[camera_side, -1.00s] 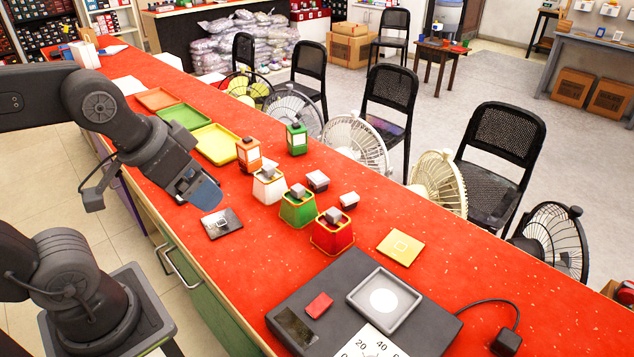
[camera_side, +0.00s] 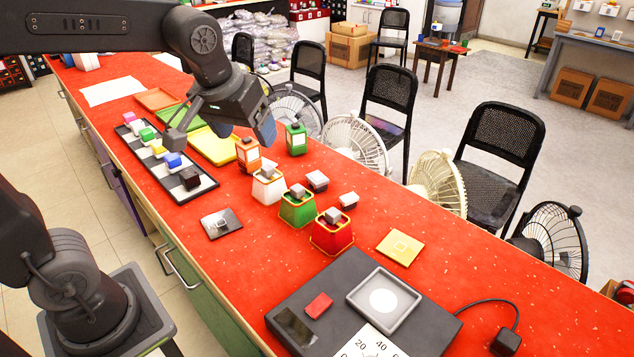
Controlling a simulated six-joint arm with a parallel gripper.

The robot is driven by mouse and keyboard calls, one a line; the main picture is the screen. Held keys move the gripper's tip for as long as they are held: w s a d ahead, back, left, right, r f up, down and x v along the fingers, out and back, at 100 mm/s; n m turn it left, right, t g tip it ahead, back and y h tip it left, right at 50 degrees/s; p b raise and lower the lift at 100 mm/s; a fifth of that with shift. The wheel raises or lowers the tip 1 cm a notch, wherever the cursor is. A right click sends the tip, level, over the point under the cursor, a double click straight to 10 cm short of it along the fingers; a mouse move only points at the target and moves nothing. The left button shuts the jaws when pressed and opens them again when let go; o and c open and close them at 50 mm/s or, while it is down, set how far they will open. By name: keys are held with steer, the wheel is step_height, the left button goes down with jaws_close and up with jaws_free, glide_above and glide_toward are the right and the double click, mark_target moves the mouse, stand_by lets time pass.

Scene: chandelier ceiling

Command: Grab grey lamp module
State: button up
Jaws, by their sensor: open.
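Several small lamp modules stand in a row on a black and white strip (camera_side: 208,187) at the left of the counter: pink (camera_side: 129,117), green (camera_side: 147,134), yellow (camera_side: 158,147), blue (camera_side: 172,160) and dark (camera_side: 190,178), with a whitish one among them. Grey blocks also sit on the white holder (camera_side: 267,187), the green holder (camera_side: 297,210) and the red holder (camera_side: 331,235). I cannot tell which is the grey lamp module. My gripper (camera_side: 266,132) is open above the counter, over the area near the orange lantern (camera_side: 248,153), apart from the modules. Its jaws look empty.
A green lantern (camera_side: 296,139) stands behind. A black scale (camera_side: 420,332) fills the front. Orange, green and yellow trays (camera_side: 214,148) lie beside the strip. Fans and chairs line the far edge.

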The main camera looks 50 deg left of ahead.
steer(key=w+a+f+n+g+y, duration=0.15)
steer(key=w+n, duration=0.25)
steer(key=w, duration=0.7)
steer(key=n+g+y, duration=0.2)
steer(key=n, duration=0.6)
glide_above(317, 177)
steer(key=d, duration=0.2)
step_height(317, 177, down, 23)
steer(key=shift+s+a+f, duration=0.1)
steer(key=shift+s+a, duration=0.05)
steer(key=shift+d+x, duration=0.15)
steer(key=shift+x, duration=1.35)
steer(key=shift+d+x, duration=0.15)
steer(key=shift+x, duration=1.35)
steer(key=shift+f, duration=0.1)
steer(key=c, duration=1)
